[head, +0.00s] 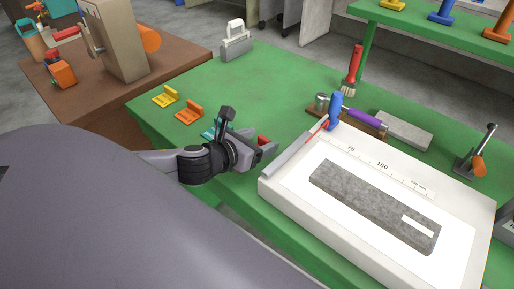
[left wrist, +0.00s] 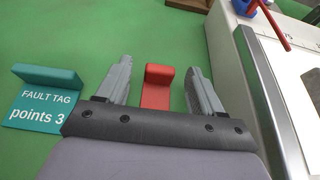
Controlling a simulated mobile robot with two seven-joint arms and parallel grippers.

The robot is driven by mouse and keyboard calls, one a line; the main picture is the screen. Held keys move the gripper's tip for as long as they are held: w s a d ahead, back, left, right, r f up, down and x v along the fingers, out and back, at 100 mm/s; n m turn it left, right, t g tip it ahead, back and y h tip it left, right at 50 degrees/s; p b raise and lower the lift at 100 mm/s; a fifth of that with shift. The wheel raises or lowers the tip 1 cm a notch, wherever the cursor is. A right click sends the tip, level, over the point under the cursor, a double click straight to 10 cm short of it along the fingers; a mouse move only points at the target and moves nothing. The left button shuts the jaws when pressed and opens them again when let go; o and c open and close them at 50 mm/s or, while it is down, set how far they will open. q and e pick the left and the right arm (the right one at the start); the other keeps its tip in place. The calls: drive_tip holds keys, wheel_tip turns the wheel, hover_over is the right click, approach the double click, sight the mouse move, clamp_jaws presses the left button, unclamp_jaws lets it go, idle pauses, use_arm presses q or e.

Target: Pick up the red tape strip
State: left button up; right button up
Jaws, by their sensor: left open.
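A red piece with a raised tab (left wrist: 158,88) lies on the green table, between the two fingers of my left gripper (left wrist: 160,82) in the left wrist view. It is shaped like the teal tag beside it, and its near part is hidden by my gripper. In the head view only a bit of the red piece (head: 264,140) shows beside my left gripper (head: 268,152). The fingers are open, with a gap on each side of it. A thin red strip or rod (head: 316,130) also shows at the white board's corner. My right gripper is not in view.
A teal fault tag (left wrist: 45,92) lies just left of my gripper, with orange (head: 188,112) and yellow tags (head: 165,96) farther off. The raised white board (head: 280,192) with a grey felt strip (head: 370,200) stands close on the right.

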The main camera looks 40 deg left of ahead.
use_arm(q)
drive_tip(key=shift+w+d+f, duration=0.1)
drive_tip(key=shift+w+f, duration=0.1)
drive_tip(key=shift+w, duration=0.25)
drive_tip(key=c, duration=1.1)
drive_tip(key=shift+r, duration=0.15)
